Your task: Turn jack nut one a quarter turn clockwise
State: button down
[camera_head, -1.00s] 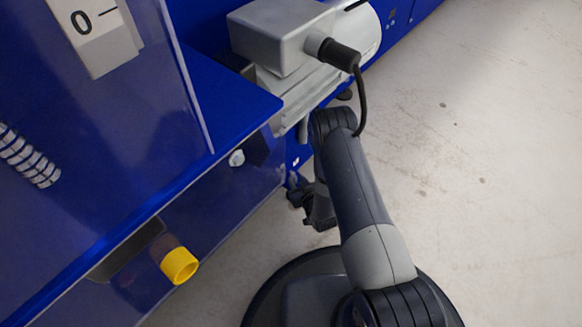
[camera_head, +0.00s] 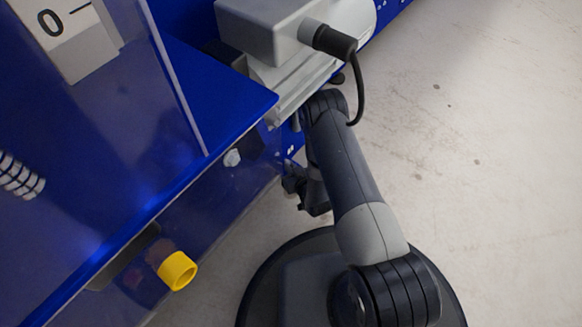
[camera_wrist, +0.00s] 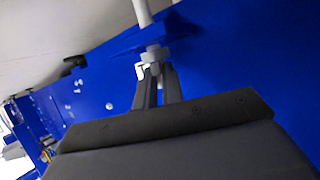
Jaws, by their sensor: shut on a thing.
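Jack nut one, a light grey nut (camera_wrist: 152,53), sits under a blue bracket on a pale rod in the wrist view. My gripper (camera_wrist: 156,72) has its two dark fingers closed around the nut's near side, and the fingertips partly cover it. In the head view my gripper (camera_head: 294,182) is a small dark shape low beside the blue machine. The nut cannot be made out there, and its turn angle is not readable.
The blue machine (camera_head: 100,190) fills the left, with a yellow cylinder (camera_head: 178,271) sticking out of its front. A grey box (camera_head: 270,30) with a black cable (camera_head: 360,90) is just above my arm. Bare concrete floor (camera_head: 490,180) lies open to the right.

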jog(key=shift+a+m+h, duration=0.1)
jog(key=shift+m+h, duration=0.2)
jog(key=m+h, duration=0.1)
jog(key=m+t+h, duration=0.1)
jog(key=m+h, duration=0.1)
jog(key=shift+s+a, duration=0.15)
jog(key=shift+a, duration=0.25)
jog(key=shift+a+m+h, duration=0.15)
jog(key=shift+m+h, duration=0.8)
jog(key=shift+h, duration=0.25)
jog(key=shift+a+m+h, duration=0.1)
jog(key=shift+m+h, duration=0.85)
jog(key=shift+h, duration=0.25)
jog(key=shift+m+h, duration=0.3)
jog(key=c, duration=1.5)
grip_release()
